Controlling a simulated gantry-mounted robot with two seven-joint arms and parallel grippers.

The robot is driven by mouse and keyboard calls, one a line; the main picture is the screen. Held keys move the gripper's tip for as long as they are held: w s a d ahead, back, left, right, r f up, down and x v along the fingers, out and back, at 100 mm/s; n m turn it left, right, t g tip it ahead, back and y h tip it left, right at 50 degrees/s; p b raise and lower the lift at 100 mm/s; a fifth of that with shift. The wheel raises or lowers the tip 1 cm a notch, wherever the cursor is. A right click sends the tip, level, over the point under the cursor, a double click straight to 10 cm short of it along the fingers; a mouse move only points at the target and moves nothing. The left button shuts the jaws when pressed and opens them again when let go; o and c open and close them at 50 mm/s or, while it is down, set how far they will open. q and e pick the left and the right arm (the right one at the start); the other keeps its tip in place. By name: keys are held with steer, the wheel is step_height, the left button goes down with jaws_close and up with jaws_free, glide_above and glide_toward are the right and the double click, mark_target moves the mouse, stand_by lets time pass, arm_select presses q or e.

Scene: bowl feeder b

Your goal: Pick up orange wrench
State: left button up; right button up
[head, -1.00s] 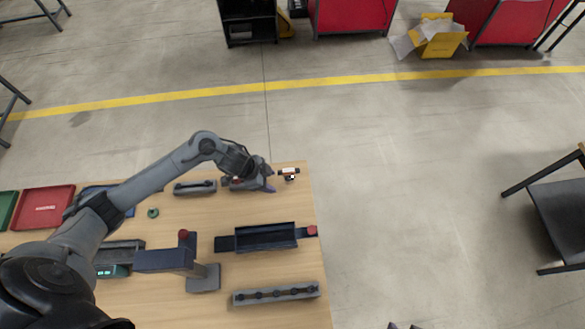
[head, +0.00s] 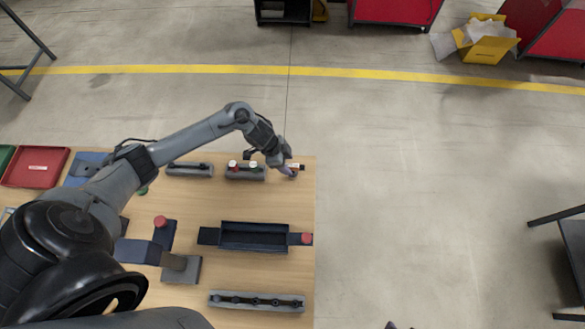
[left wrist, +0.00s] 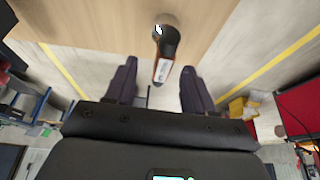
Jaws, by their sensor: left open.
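The orange wrench, as far as I can tell, is the small tool with orange edges, a white label and a black end (left wrist: 162,68). It stands out near the table's far right corner and shows in the head view (head: 296,166) just past my left gripper (head: 287,173). In the left wrist view my left gripper (left wrist: 159,67) is open. The tool appears between its two dark fingers, with gaps on both sides and its black end toward the table. Part of the tool is hidden by the gripper in the head view. A small dark tip at the head view's bottom edge may be my right gripper (head: 391,325).
A grey holder (head: 245,174) with red and white tops is left of the gripper, with another grey block (head: 189,170) beyond it. A dark tray (head: 254,237) and a grey bar with several knobs (head: 256,301) lie nearer. Right of the table is open floor.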

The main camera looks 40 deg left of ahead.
mark_target(289, 165)
arm_select(q)
steer(key=shift+x, duration=2.8)
steer(key=shift+w+a, duration=0.1)
steer(key=shift+a, duration=0.1)
jaws_close()
